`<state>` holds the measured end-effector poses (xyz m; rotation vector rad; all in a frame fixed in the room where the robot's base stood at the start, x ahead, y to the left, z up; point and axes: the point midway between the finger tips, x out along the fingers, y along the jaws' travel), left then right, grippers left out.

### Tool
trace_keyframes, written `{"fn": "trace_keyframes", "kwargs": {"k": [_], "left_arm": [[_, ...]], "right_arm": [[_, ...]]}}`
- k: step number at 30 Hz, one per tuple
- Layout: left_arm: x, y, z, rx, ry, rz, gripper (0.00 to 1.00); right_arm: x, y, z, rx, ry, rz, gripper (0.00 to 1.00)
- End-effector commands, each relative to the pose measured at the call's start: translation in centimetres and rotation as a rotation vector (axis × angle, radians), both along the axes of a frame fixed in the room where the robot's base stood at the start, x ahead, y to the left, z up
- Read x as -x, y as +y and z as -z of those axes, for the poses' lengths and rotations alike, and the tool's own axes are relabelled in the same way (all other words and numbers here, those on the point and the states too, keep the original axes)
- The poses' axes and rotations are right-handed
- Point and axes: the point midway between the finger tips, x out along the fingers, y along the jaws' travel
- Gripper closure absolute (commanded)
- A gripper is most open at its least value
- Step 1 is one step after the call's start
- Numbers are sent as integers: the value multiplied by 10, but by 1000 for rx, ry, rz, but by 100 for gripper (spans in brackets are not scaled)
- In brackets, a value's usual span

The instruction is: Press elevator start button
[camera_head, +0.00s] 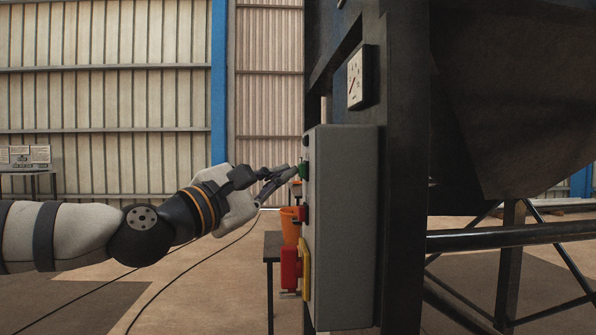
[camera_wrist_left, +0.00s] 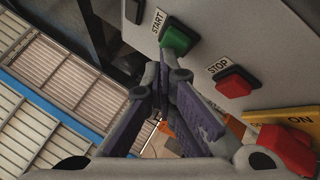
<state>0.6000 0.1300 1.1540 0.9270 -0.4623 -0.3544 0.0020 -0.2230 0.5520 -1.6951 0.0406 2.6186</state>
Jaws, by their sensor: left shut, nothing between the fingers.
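The green START button (camera_head: 303,170) sits on the side of a grey control box (camera_head: 343,225). In the left wrist view the green button (camera_wrist_left: 175,41) is at the top centre beside its START label. My left gripper (camera_head: 291,172) is shut and empty, pointing right with its tips close to the green button. In the left wrist view my left gripper (camera_wrist_left: 164,68) has its fingers together just below the green button. I cannot tell whether the tips touch it. My right gripper is not in view.
Below the green button are a red STOP button (camera_wrist_left: 236,83) and a red switch (camera_wrist_left: 286,148) by a yellow ON plate (camera_wrist_left: 262,118). A gauge (camera_head: 356,78) is on the dark press frame (camera_head: 407,180). An orange bucket (camera_head: 289,225) stands behind the box. Open floor lies left.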

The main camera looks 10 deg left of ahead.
Motion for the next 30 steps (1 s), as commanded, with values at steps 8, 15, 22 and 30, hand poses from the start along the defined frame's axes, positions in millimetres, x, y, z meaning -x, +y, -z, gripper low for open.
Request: {"fn": "trace_keyframes", "kwargs": {"k": [8,15,22,30], "left_arm": [[-1,-4,0,0,-1,1,100],[-1,-4,0,0,-1,1,100],[0,1,0,1,0,0,100],[4,13,0,0,0,0,100]], "right_arm": [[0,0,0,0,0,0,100],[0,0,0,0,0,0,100],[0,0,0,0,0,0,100],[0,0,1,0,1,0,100]]}}
